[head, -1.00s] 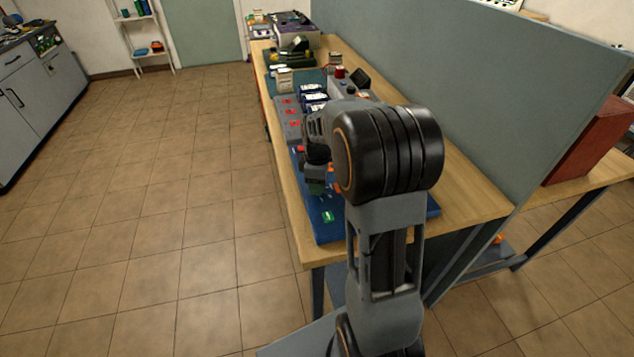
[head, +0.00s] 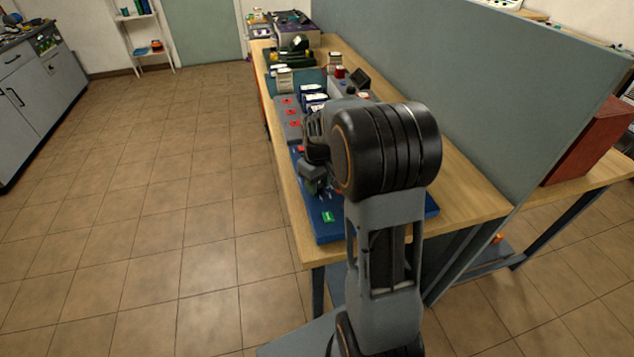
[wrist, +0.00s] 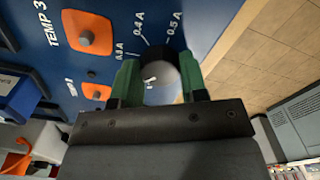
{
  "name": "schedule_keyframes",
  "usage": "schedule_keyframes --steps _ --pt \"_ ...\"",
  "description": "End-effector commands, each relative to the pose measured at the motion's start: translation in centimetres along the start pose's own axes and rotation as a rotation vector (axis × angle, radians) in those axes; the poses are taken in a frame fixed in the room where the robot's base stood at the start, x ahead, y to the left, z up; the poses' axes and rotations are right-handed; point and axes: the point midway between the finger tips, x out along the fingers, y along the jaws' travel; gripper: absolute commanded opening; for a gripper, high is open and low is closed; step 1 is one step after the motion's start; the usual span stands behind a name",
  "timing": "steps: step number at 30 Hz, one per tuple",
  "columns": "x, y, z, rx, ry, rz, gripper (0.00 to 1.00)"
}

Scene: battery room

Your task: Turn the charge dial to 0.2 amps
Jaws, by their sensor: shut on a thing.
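I cannot tell which label the mark points to. My gripper (wrist: 158,73) has green fingers on both sides of the knob and is shut on it. In the head view my gripper (head: 313,180) is low over the blue panel (head: 325,225), and my arm hides the dial.
Orange square pieces (wrist: 87,33) sit on the panel beside the dial, near a TEMP 3 label. A grey unit with red buttons (head: 291,112) and several boxes stand farther along the bench (head: 470,205). A grey-green partition (head: 460,80) runs along the right. The floor at left is clear.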

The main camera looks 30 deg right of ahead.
Motion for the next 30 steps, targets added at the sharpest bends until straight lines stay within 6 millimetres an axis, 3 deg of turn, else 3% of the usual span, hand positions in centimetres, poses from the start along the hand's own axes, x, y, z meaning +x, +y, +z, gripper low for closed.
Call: schedule_keyframes --steps 22,23,30 --pt "-0.05 0.02 -0.04 0.079 0.002 0.001 0.16" --pt "-0.05 0.02 -0.04 0.079 0.002 0.001 0.43" --pt "-0.03 0.0 -0.02 0.079 0.001 0.0 0.65"
